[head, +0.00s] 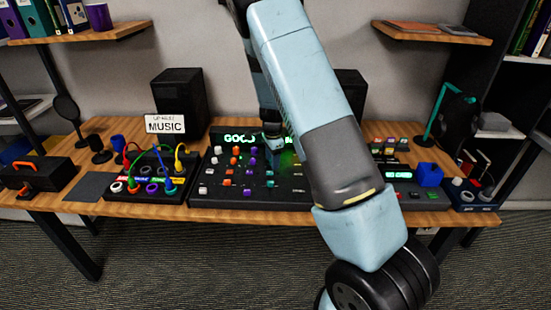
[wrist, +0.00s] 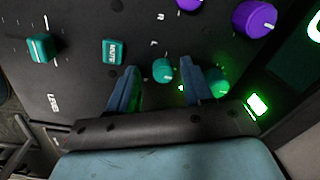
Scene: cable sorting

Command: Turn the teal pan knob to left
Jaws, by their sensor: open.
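The teal pan knob (wrist: 162,70) is a small round knob with L and R marks near it on the dark mixer panel in the wrist view. My gripper (wrist: 158,68) is open, with one blue finger on each side of this knob. The fingers look apart from it, though I cannot tell how far they reach down. In the head view my gripper (head: 274,148) is over the mixer (head: 222,200), and my arm hides much of the mixer's right part.
Another teal knob (wrist: 218,82) sits close outside the right finger. A teal mute button (wrist: 112,52), a teal fader cap (wrist: 40,48) and a purple knob (wrist: 254,18) are nearby. A patch box with cables (head: 150,184) stands left of the mixer on the wooden desk.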

